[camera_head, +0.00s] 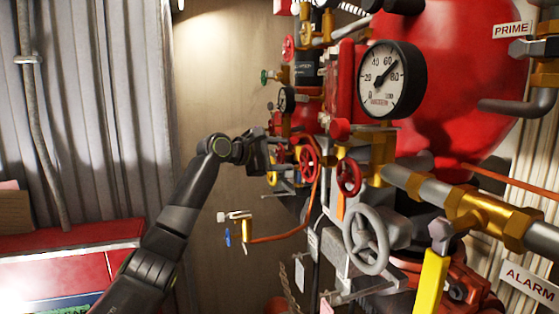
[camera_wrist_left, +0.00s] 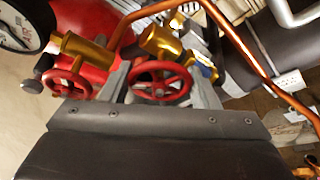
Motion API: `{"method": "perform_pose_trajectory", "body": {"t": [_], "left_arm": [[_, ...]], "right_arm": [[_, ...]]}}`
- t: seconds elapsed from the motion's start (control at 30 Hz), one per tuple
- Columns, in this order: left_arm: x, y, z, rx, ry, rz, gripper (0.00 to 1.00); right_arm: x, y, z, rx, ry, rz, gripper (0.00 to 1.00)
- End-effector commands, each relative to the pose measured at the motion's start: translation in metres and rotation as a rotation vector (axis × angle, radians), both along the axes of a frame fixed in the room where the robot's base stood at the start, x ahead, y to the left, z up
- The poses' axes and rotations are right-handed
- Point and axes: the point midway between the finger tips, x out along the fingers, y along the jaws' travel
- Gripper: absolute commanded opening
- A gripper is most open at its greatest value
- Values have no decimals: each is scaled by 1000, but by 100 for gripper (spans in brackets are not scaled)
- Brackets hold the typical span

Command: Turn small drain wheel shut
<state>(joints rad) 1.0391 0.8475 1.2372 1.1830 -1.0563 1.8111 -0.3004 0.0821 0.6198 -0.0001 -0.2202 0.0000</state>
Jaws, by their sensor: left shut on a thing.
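In the left wrist view a small red handwheel (camera_wrist_left: 158,91) on a brass valve sits between the two grey fingers of my left gripper (camera_wrist_left: 160,88). The fingers are shut on this wheel, one on each side of it. My right gripper is not in view.
A second red wheel (camera_wrist_left: 66,84) on a brass valve stands close beside the held one. A copper pipe (camera_wrist_left: 235,40) runs nearby. A large grey handwheel (camera_head: 366,240), a pressure gauge (camera_head: 388,80) and a yellow lever (camera_head: 430,278) crowd the right. Bare wall (camera_head: 215,80) lies behind my arm.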

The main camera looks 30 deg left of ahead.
Motion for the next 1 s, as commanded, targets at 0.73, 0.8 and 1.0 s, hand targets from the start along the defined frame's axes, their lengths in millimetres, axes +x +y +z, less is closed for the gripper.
{"method": "perform_pose_trajectory", "body": {"t": [0.73,0.8,1.0], "left_arm": [[0,0,2,243,-211,1,32],[0,0,3,244,-213,1,32],[0,0,3,243,-214,1,32]], "right_arm": [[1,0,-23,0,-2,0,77],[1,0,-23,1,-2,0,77],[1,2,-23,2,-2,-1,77]]}}
